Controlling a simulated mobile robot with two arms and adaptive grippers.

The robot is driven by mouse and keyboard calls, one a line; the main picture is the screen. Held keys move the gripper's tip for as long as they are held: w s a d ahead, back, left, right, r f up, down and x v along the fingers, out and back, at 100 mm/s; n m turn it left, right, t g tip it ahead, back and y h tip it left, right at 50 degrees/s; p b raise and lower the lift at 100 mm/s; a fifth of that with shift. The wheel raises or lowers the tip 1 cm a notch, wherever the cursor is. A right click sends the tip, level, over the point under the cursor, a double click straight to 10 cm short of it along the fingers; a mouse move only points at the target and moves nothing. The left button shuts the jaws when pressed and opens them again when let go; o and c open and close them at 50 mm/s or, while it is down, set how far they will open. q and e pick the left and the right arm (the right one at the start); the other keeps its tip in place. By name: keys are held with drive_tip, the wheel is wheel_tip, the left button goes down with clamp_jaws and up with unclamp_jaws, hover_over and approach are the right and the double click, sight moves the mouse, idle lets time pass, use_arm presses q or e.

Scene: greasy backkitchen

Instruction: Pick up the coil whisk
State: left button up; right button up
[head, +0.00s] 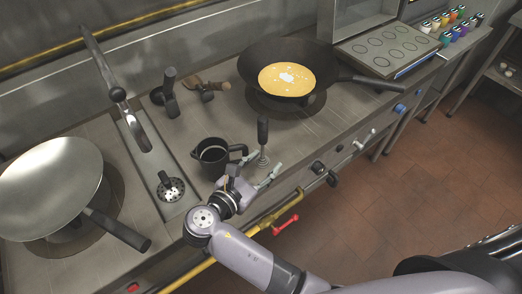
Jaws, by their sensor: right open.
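The coil whisk (263,132) has a dark handle and a wire coil at its lower end. It stands roughly upright near the front edge of the steel counter, right of a black jug. My right gripper (262,166) is open, its fingers pointing away from me at the whisk's lower end. The coil shows between or just behind the fingertips; I cannot tell whether they touch it. My left gripper is not in view.
The black jug (211,158) stands close left of the gripper. A wok (253,70) with yellow food sits behind, its handle pointing right. A large pan (48,185) is at the left. Knobs and a yellow rail (277,212) line the counter's front.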

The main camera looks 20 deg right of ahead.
sight(260, 135)
drive_tip(key=a+r+n, duration=0.1)
drive_tip(key=w+a+r+n+t+h, duration=0.1)
drive_tip(key=r, duration=0.1)
drive_tip(key=a+r+n+t, duration=0.1)
drive_tip(key=r, duration=0.1)
drive_tip(key=shift+w+a+r+h, duration=0.25)
drive_tip(key=shift+w+a+h, duration=0.1)
drive_tip(key=shift+w+h, duration=0.05)
drive_tip(key=b+x, duration=0.4)
drive_tip(key=x, duration=0.2)
drive_tip(key=shift+d+f+b, duration=0.1)
drive_tip(key=shift+d+b, duration=0.25)
drive_tip(key=shift+d, duration=0.1)
drive_tip(key=shift+w+d, duration=0.25)
clamp_jaws()
